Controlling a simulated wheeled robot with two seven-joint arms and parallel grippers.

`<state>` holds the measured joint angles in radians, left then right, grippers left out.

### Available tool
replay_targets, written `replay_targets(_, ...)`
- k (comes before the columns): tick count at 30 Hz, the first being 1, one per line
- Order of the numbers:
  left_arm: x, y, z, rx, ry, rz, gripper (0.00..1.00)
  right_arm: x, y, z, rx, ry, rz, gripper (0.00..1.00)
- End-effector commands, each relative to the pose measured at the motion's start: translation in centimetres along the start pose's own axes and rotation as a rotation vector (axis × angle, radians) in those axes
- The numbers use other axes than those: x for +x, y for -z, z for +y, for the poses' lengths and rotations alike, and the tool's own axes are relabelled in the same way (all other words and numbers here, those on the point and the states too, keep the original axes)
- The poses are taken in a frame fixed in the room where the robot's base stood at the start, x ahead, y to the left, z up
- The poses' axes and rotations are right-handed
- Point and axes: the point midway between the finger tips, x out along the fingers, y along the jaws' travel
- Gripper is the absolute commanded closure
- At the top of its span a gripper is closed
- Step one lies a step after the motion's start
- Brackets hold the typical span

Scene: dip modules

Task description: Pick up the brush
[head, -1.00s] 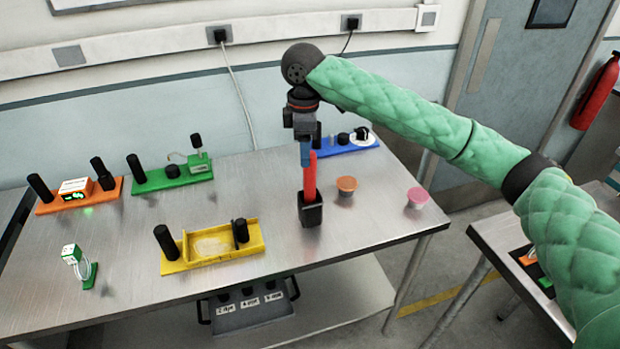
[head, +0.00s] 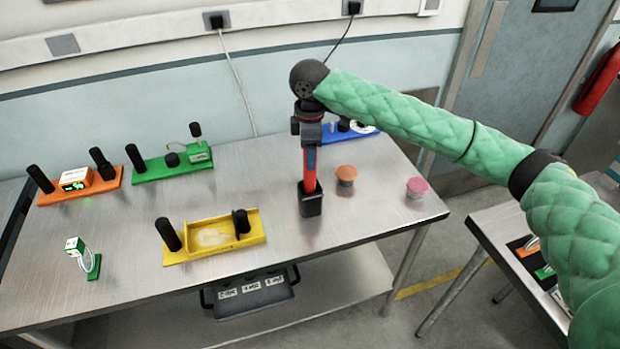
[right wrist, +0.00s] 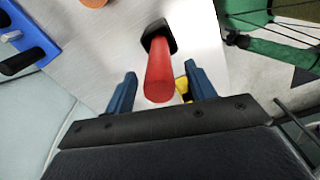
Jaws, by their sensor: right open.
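The brush shows as a red handle (head: 311,180) standing upright in a small black holder (head: 311,203) on the metal table. In the right wrist view the red handle (right wrist: 159,78) points toward the camera, between the two blue fingers, with the black holder (right wrist: 157,38) beyond it. My right gripper (head: 309,152) is above the holder, at the top of the handle. In the right wrist view its fingers (right wrist: 160,88) are apart, one on each side of the handle, with gaps visible. The brush's bristles are hidden. My left gripper is not in view.
An orange-topped jar (head: 346,177) and a pink-topped jar (head: 417,186) stand right of the holder. A yellow module (head: 214,240) lies to its left, a blue module (head: 352,136) behind. Green (head: 172,170) and orange (head: 80,190) modules sit further left. The front middle of the table is clear.

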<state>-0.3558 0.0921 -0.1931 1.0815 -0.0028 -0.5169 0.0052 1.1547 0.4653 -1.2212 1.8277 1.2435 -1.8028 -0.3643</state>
Motion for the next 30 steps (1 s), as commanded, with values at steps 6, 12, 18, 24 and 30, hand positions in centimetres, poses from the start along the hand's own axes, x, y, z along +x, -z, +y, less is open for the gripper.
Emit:
replay_targets(6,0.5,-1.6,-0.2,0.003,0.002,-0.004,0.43,1.8,0.0,0.0,0.0,0.0,-0.001,0.45)
replay_targets(12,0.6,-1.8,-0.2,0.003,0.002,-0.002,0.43,2.1,0.0,0.0,0.0,0.0,0.0,0.45)
replay_targets(18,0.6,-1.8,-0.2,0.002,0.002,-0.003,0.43,2.1,0.0,0.0,0.0,0.0,0.0,0.68)
replay_targets(24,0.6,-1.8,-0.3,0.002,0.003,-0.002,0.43,2.0,0.0,0.0,0.0,0.0,0.0,0.93)
replay_targets(30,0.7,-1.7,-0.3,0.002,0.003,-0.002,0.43,2.0,0.0,0.0,0.0,-0.001,0.0,0.93)
